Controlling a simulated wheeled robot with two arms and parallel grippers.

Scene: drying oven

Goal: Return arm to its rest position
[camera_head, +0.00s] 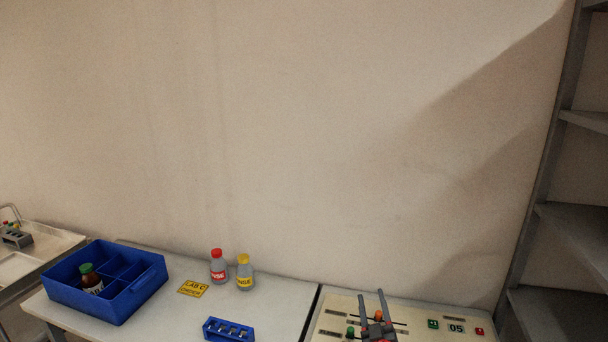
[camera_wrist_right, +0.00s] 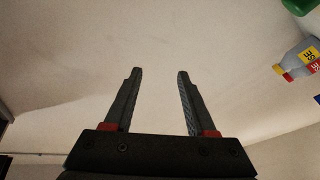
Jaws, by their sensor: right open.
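My right gripper (camera_head: 372,306) shows at the bottom of the head view, in front of a cream control panel (camera_head: 412,318). Its two fingers point up and stand apart with nothing between them. In the right wrist view the same gripper (camera_wrist_right: 158,72) is open and empty, with the plain wall behind its fingers. My left gripper is not in view.
A blue divided bin (camera_head: 150,292) holds a brown bottle (camera_head: 90,280) with a green cap. A red-capped bottle (camera_head: 218,267), a yellow-capped bottle (camera_head: 244,272), a yellow label (camera_head: 193,289) and a blue rack (camera_head: 228,330) are on the table. Grey shelves (camera_head: 570,225) stand at right.

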